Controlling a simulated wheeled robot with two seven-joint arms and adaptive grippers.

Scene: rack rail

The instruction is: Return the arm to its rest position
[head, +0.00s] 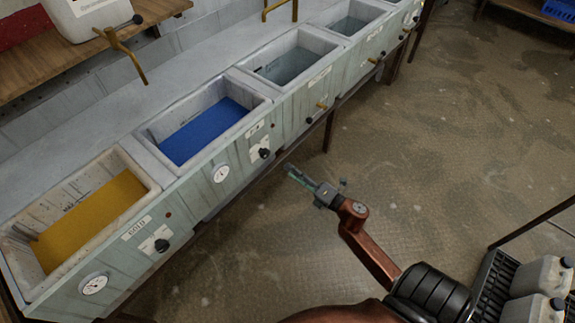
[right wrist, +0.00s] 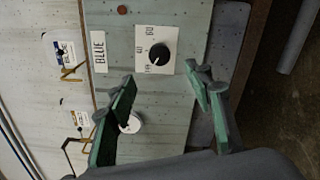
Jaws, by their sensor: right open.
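My right gripper (head: 289,168) is open and empty in front of the tank row, beside the panel below the blue tank (head: 208,128). In the right wrist view its two green-padded fingers (right wrist: 161,76) stand wide apart. A black knob (right wrist: 159,55) on a white dial plate shows between and beyond them, beside a BLUE label (right wrist: 99,52). The same knob (head: 264,153) shows in the head view, a little left of the fingertips. The fingers appear clear of it. My right arm reaches up from the bottom right. My left gripper is not in view.
The gold tank (head: 150,184) stands at the left, with a gauge (head: 94,284) and knob (head: 161,245). Further tanks (head: 322,42) continue to the upper right. White canisters (head: 545,275) stand on a black rack (head: 497,275) at the lower right. The floor (head: 420,150) between is clear.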

